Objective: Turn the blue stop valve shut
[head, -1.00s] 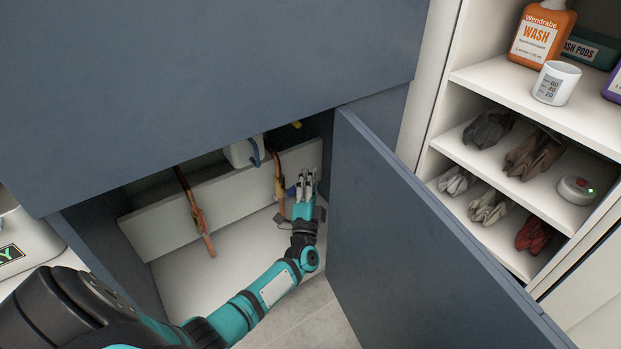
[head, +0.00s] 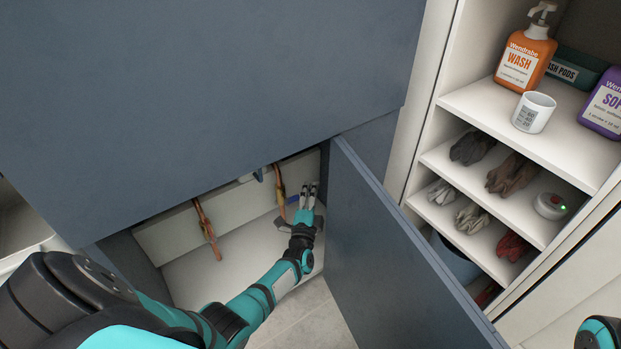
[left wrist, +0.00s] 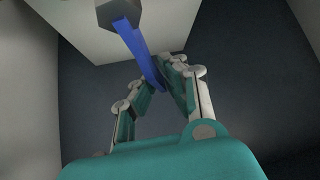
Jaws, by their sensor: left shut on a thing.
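The blue stop valve's lever (left wrist: 135,45) comes down from a grey fitting (left wrist: 117,12) in the left wrist view, its lower end between my left gripper's fingers. My left gripper (left wrist: 161,80) is shut on that lever. In the head view the left gripper (head: 308,190) reaches into the open cabinet, right of a copper pipe (head: 279,188). Only a bit of the blue lever (head: 293,199) shows there, beside the fingers. My right gripper is out of view; a piece of my right arm shows at the bottom right corner.
An open dark blue door (head: 385,240) stands close right of my left arm. Another copper pipe (head: 205,225) is further left in the cabinet.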

